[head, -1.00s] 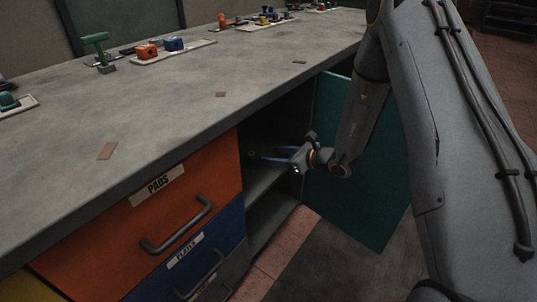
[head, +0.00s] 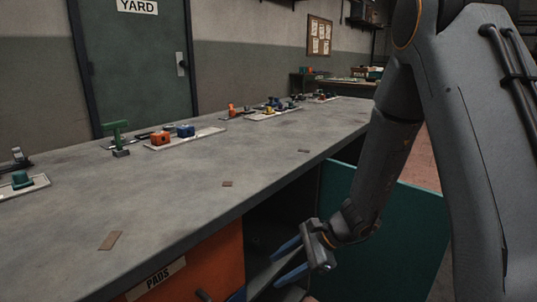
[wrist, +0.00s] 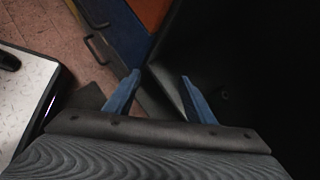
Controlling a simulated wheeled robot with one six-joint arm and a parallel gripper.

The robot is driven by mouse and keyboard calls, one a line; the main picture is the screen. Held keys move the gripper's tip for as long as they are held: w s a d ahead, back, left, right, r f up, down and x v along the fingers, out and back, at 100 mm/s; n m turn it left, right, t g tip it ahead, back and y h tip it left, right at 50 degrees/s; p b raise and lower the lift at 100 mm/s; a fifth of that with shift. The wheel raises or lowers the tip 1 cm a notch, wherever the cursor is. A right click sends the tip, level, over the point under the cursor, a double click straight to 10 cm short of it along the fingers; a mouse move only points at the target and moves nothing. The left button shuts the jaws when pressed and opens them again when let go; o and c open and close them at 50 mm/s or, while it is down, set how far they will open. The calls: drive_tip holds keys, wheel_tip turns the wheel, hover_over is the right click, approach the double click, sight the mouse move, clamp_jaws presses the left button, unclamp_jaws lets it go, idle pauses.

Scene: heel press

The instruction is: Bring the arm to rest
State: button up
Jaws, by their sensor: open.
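My gripper (head: 289,262) is at the open cupboard under the workbench, just below the level of the bench top. Its two blue fingers are spread apart and point left, toward the cupboard opening. In the wrist view the fingers of my gripper (wrist: 160,95) are wide apart with nothing between them. The arm comes down from the upper right in the head view.
The workbench top (head: 190,190) runs along the left, with tools and trays toward its back. A teal cupboard door (head: 400,225) stands open behind my arm. The orange PADS drawer (head: 215,262) is left of my gripper. A YARD door (head: 135,70) is in the back wall.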

drive_tip(key=s+d+r+n+t+h, duration=0.1)
drive_tip(key=s+d+r+n+h, duration=0.4)
drive_tip(key=d+n, duration=0.3)
drive_tip(key=s+d+r+n+t+h, duration=0.1)
drive_tip(key=s+d+r+n+h, duration=0.3)
drive_tip(key=s+d+n, duration=0.3)
drive_tip(key=s+a+r+n+g, duration=0.2)
drive_tip(key=s+a+r+n, duration=0.1)
drive_tip(key=s+a, duration=0.3)
drive_tip(key=s+a+r+n+g, duration=0.1)
drive_tip(key=s+a+r+n, duration=0.15)
drive_tip(key=s+a, duration=0.35)
drive_tip(key=d+r+m+p, duration=0.2)
drive_tip(key=d+r+p, duration=0.4)
drive_tip(key=p, duration=0.5)
drive_tip(key=d+r+m+p, duration=0.3)
drive_tip(key=d+r+p, duration=0.3)
drive_tip(key=r+p, duration=0.5)
drive_tip(key=shift+w+d+p, duration=0.3)
drive_tip(key=shift+w+p, duration=0.1)
drive_tip(key=shift+p, duration=0.3)
